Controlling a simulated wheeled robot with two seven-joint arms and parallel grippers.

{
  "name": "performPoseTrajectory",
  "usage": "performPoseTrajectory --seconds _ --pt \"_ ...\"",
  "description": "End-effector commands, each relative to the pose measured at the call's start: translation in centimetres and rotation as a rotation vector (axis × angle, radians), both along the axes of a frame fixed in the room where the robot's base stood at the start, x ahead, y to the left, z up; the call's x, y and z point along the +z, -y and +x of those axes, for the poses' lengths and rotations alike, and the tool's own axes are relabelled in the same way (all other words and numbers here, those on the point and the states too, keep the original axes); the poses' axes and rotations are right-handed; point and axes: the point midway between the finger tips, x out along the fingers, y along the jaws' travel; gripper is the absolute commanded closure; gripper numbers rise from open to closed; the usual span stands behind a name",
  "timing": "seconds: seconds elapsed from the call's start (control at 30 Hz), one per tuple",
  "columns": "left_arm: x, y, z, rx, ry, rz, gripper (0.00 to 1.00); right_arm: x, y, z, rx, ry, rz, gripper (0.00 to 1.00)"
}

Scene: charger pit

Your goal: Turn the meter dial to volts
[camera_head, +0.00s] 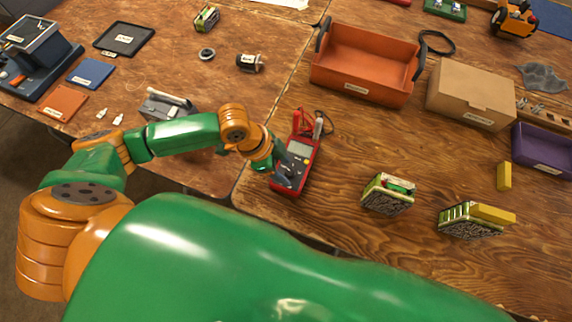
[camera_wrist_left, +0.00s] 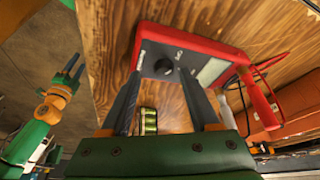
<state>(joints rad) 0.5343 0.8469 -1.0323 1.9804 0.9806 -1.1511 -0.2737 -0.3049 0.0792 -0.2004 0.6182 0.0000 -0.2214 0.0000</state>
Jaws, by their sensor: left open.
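My left gripper (camera_head: 284,168) is over the dial end of the meter. In the wrist view its two fingers (camera_wrist_left: 160,84) are apart on either side of the dial, with nothing held. I cannot tell whether they touch it. My right gripper (camera_wrist_left: 74,68) shows at the left there, fingers apart and empty.
Red and dark probe leads (camera_head: 318,122) lie at the meter's far end. An orange bin (camera_head: 345,75) and a cardboard box (camera_head: 470,90) stand beyond. Two green-striped blocks (camera_head: 388,194) (camera_head: 468,220) stand to the right, with bare wood between.

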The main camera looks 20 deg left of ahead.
Motion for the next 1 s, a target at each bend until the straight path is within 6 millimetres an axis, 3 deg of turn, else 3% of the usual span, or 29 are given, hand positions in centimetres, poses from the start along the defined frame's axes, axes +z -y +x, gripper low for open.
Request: performPoseTrajectory --seconds 0.1,0.33,0.5,0.57,1.0 --pt "-0.92 0.36 0.10 -0.001 -0.001 0.000 0.38 -0.10 -0.01 0.06 0.000 0.001 0.000 0.47" --pt "-1.00 0.39 0.13 -0.001 0.002 0.001 0.41 -0.06 -0.03 0.36 0.000 0.007 0.001 0.47" --pt "-0.98 0.39 0.13 -0.001 0.002 0.001 0.86 -0.06 -0.03 0.38 0.000 0.008 0.001 0.47" --pt "-0.96 0.40 0.14 -0.001 0.002 0.001 1.00 -0.05 -0.03 0.40 0.000 0.008 0.001 0.47" --pt "-0.87 0.38 0.32 -0.075 0.003 0.001 1.00 0.15 -0.02 0.44 -0.001 0.009 0.001 0.47"
